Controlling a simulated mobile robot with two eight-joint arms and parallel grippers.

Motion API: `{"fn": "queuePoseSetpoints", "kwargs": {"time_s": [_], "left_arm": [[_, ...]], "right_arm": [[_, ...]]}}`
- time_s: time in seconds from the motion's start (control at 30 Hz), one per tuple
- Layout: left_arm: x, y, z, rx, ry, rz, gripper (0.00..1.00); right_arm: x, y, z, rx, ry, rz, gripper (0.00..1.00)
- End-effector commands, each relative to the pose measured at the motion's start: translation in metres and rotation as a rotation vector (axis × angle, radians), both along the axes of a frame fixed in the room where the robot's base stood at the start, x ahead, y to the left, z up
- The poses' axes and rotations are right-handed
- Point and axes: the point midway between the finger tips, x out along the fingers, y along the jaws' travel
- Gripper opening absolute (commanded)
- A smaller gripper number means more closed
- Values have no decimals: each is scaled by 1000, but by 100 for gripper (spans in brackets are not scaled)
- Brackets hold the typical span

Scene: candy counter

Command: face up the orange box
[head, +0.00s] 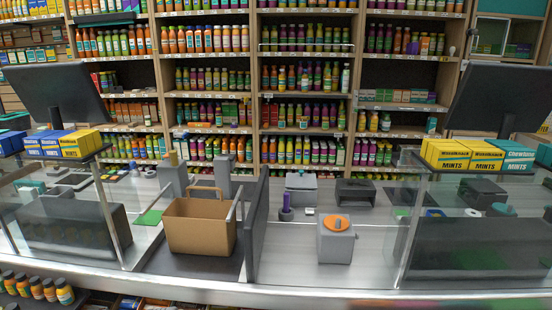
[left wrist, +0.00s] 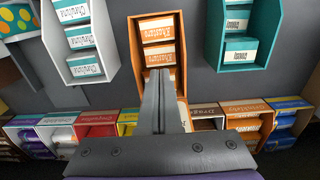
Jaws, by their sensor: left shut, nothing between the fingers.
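In the left wrist view an orange holder (left wrist: 181,45) hangs on a dark grey panel. Its front faces the camera, and boxes with white labels and orange edges are stacked in it. An upper box (left wrist: 160,28) and one below it (left wrist: 161,56) show their lettering upside down in this view. My left gripper (left wrist: 160,76) is shut and empty, its two fingers together over the lower part of the holder. The fingers hide the lower boxes; I cannot tell whether they touch any. The head view shows neither gripper, and my right gripper is in no view.
A row of coloured bins runs below. The head view shows a counter with a paper bag (head: 198,228), two dark monitors, mint boxes (head: 482,155) and bottle shelves behind.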

Motion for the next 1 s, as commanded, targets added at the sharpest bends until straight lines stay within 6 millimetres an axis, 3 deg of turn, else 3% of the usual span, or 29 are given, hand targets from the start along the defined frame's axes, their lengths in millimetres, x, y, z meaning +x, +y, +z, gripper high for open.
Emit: {"fn": "queuePoseSetpoints", "kwargs": {"time_s": [0.67,1.0], "left_arm": [[1,0,-8,0,0,0,0],[-12,1,-10,0,0,0,0]], "right_arm": [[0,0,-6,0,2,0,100],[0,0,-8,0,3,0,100]]}}
